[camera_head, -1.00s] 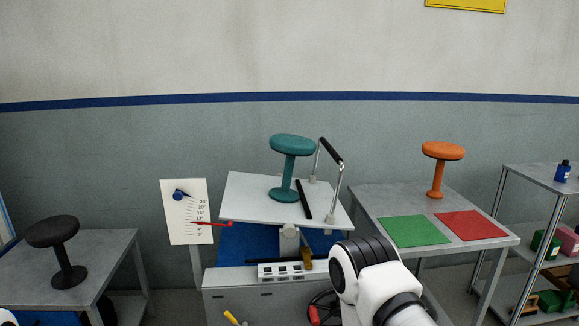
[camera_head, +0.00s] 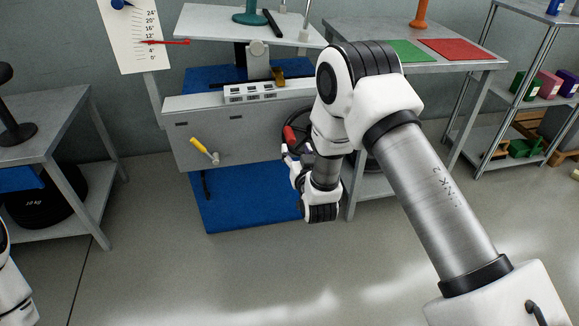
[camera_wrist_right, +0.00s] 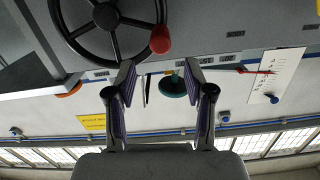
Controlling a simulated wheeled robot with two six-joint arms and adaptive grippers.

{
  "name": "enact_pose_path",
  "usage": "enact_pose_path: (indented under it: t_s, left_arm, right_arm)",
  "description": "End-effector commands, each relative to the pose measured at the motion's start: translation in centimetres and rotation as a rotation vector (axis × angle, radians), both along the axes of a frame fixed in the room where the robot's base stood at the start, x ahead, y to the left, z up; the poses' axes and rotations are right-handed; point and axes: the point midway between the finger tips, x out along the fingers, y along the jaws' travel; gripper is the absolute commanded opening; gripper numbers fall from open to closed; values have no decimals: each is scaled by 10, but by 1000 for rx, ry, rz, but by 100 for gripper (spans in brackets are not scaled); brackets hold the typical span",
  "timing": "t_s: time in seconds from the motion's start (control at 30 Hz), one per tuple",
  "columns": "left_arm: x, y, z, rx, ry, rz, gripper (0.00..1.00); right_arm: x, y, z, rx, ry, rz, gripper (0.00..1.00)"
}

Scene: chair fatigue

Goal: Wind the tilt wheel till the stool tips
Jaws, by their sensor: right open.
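The tilt wheel (camera_head: 295,118) is a dark spoked handwheel on the front of the grey test stand (camera_head: 240,139). Its red knob (camera_head: 289,134) also shows in the right wrist view (camera_wrist_right: 160,40). My right gripper (camera_head: 287,151) is just below the knob; in the wrist view its two fingers (camera_wrist_right: 160,78) are spread with nothing between them, and the knob appears beyond the tips. The teal stool (camera_head: 250,18) stands on the white board (camera_head: 210,22); only its lower part shows in the head view. My left gripper is out of view.
A scale card (camera_head: 134,35) with a red pointer (camera_head: 168,42) stands left of the board. A yellow-handled tool (camera_head: 204,149) is on the stand's front. A table with green (camera_head: 404,51) and red mats (camera_head: 456,49) is at right. The front floor is clear.

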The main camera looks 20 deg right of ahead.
Motion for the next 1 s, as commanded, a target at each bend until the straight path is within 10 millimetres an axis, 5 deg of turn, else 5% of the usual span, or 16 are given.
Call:
enact_pose_path:
  t_s: [0.03, 0.13, 0.37, 0.7, 1.0]
  left_arm:
    - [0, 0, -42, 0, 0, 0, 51]
    - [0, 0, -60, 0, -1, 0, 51]
    - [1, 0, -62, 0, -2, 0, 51]
    - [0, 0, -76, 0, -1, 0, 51]
    - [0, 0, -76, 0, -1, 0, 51]
  right_arm:
    - [8, -2, -23, 0, -38, -3, 53]
    - [14, -2, -20, 1, -71, -5, 53]
    - [28, -6, -11, 2, -86, -4, 53]
    - [85, -19, -12, 2, -83, -4, 53]
    - [91, -21, -11, 2, -79, -3, 53]
